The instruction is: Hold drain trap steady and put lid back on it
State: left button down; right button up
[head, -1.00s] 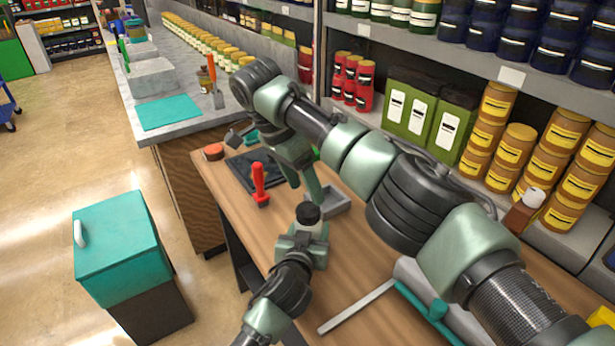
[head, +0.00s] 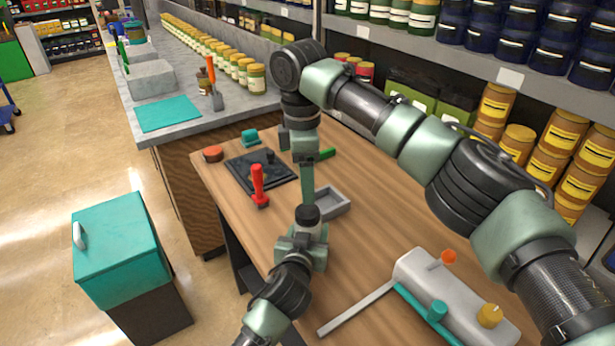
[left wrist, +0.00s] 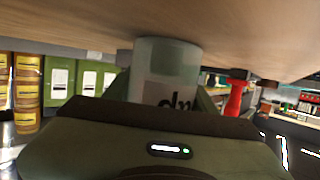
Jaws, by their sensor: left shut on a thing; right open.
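The drain trap shows in the left wrist view as a pale, translucent jar (left wrist: 168,62) with dark letters. It stands between the fingers of my left gripper (left wrist: 165,100), which is shut on it close to the wooden tabletop. In the head view my left gripper (head: 303,240) comes from the front edge. A black round top (head: 307,213) shows above its jaws; I cannot tell whether this lid-like piece is fully seated. My right gripper (head: 307,183) is open, pointing down just above and behind the black top. The gap between its fingers is hard to see.
A grey tray (head: 332,204) lies right of the jar. A grey pump (head: 462,302) with coloured knobs and a metal bar (head: 355,307) lie at front right. The table between tray and pump is clear.

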aim_at(308, 210)
jog(key=n, duration=0.6)
jog(key=shift+s+d+r+y, duration=0.1)
jog(key=shift+s+r+y, duration=0.1)
jog(key=shift+s+y, duration=0.1)
jog(key=shift+f, duration=4)
